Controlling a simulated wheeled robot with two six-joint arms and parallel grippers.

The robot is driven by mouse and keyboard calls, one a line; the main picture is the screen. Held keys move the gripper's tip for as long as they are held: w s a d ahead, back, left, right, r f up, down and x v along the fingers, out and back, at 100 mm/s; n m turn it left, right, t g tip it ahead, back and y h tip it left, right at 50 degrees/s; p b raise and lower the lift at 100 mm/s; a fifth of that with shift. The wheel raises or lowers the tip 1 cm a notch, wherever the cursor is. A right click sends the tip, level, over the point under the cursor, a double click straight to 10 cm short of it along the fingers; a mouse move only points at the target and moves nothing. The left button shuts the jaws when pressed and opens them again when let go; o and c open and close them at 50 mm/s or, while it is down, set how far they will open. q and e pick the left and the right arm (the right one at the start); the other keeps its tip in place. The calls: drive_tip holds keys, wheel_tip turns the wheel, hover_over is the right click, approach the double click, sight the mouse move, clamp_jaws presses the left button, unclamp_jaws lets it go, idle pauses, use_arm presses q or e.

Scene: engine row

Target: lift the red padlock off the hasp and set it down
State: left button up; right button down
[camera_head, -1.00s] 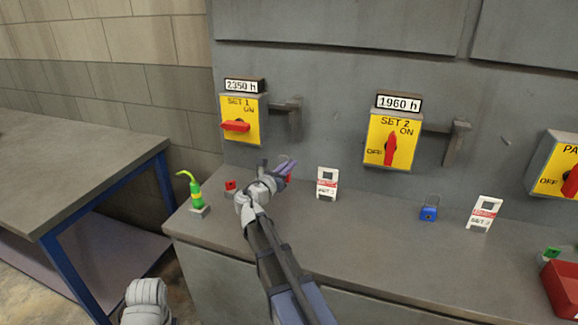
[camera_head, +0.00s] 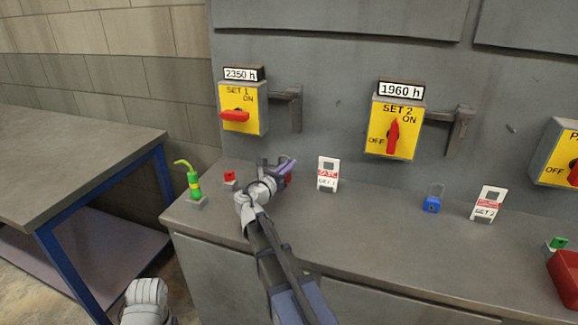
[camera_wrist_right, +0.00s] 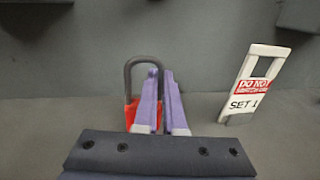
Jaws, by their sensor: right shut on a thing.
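The red padlock (camera_wrist_right: 131,113) has a dark shackle and a red body. In the right wrist view its shackle stands upright, and the purple fingers cover part of the body. My right gripper (camera_head: 287,168) is shut on it, low over the grey counter in front of the SET 1 switch box (camera_head: 243,108). In the head view only a little red shows beside the fingers. The fingers also show in the right wrist view (camera_wrist_right: 163,100). I cannot tell whether the padlock touches the counter.
On the grey counter (camera_head: 370,235) are a SET 1 tag (camera_head: 328,174) right of the gripper, a small red item (camera_head: 229,177) and a green bottle-like object (camera_head: 193,182) to its left. A blue padlock (camera_head: 431,203) and SET 2 tag (camera_head: 488,205) stand further right.

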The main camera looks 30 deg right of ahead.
drive_tip(key=c, duration=0.9)
unclamp_jaws()
drive_tip(key=v, duration=0.7)
drive_tip(key=shift+s+a, duration=0.25)
drive_tip(key=shift+a, duration=0.05)
